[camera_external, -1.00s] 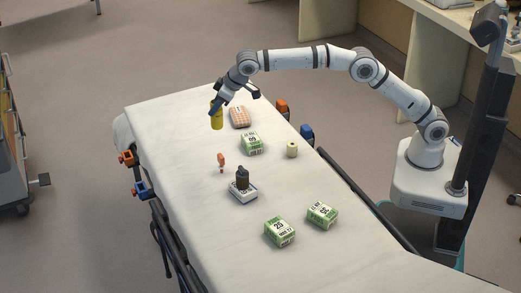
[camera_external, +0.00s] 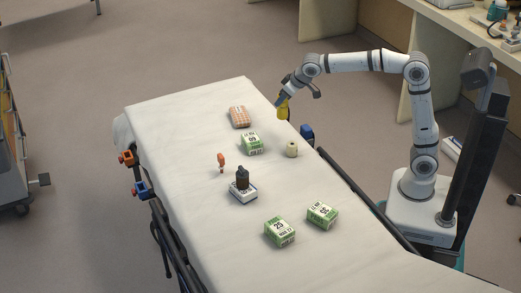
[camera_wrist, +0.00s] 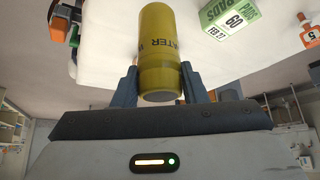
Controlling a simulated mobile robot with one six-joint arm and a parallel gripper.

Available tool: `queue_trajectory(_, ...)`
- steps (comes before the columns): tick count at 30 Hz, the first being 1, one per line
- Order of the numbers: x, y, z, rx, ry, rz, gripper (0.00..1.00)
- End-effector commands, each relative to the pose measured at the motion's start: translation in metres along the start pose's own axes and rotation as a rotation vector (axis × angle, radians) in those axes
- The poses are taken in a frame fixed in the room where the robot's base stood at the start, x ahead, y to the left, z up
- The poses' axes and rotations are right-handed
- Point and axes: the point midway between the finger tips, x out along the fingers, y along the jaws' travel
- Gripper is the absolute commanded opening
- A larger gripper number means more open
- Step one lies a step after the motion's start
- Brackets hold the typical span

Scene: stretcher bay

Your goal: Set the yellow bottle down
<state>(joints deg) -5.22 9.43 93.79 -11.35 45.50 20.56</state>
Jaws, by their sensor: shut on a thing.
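The yellow bottle (camera_external: 283,110) is in my gripper (camera_external: 281,99), near the far right edge of the stretcher in the external view. In the wrist view the bottle (camera_wrist: 160,45) lies between the two dark fingers of my gripper (camera_wrist: 158,82), which is shut on it. Dark letters reading "WATER" show on its side. The bottle looks held up in the air; I cannot tell its exact height or whether it is over the sheet or just past the edge.
The white stretcher top (camera_external: 180,130) carries a checkered orange pack (camera_external: 239,117), green boxes (camera_external: 252,144), a cream roll (camera_external: 291,149), a small orange item (camera_external: 221,161) and a dark bottle (camera_external: 242,177) on a white box. The left sheet is clear.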

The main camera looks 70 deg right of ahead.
Motion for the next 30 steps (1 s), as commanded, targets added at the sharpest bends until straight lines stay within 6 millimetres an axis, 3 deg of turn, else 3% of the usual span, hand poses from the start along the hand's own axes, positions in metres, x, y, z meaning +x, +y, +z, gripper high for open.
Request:
queue_trajectory(3,0.022,0.0,0.014,-0.001,-0.002,0.0,0.12)
queue_trajectory(10,0.042,-0.001,0.026,-0.001,-0.001,0.0,0.12)
queue_trajectory(16,0.071,-0.001,0.045,-0.002,-0.001,0.0,0.12)
queue_trajectory(29,0.077,-0.001,0.049,-0.001,0.0,-0.001,0.12)
queue_trajectory(30,0.077,-0.001,0.049,-0.001,0.0,-0.001,0.4)
